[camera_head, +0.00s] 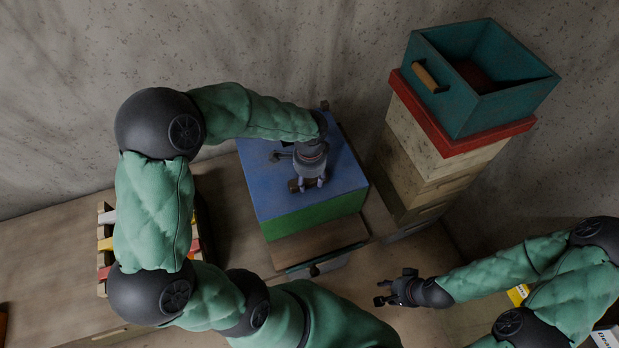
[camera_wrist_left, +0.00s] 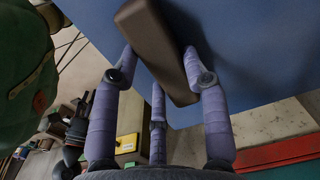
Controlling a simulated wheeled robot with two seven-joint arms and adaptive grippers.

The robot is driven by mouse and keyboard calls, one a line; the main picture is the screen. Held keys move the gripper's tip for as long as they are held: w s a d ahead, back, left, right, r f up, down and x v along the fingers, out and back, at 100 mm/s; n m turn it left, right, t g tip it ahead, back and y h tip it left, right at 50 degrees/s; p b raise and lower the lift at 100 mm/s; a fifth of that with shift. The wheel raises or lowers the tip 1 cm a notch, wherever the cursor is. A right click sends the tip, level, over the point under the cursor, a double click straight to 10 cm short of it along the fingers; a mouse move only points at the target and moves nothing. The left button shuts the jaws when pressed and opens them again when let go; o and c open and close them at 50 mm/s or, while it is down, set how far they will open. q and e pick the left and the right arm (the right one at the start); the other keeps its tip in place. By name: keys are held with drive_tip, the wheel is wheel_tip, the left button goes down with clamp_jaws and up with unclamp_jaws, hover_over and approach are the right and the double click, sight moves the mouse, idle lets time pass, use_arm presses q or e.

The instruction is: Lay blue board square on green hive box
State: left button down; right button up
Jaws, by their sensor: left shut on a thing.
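The blue board (camera_head: 270,187) lies over the top of the green hive box (camera_head: 313,215) in the head view, and its edges look roughly in line with the box's sides. Its underside contact is hidden, so I cannot tell whether it rests fully. My left gripper (camera_head: 309,184) is over the board, shut on its brown handle block. The left wrist view shows the fingers (camera_wrist_left: 160,85) around that brown handle (camera_wrist_left: 150,45), with the blue board (camera_wrist_left: 255,45) behind it. My right gripper (camera_head: 388,290) hangs empty at lower right with its fingers apart.
A tall stack of pale boxes (camera_head: 425,165) with a red rim (camera_head: 455,135) stands at the right, topped by an open teal box (camera_head: 445,85). A wooden crate (camera_head: 103,265) with coloured items stands on the bench at left. Bare bench (camera_head: 232,225) lies left of the hive box.

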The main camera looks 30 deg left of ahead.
use_arm(q)
drive_tip(key=c, duration=0.6)
unclamp_jaws()
drive_tip(key=shift+o, duration=0.2)
wheel_tip(320, 180, up, 12)
drive_tip(key=shift+s+d, duration=0.1)
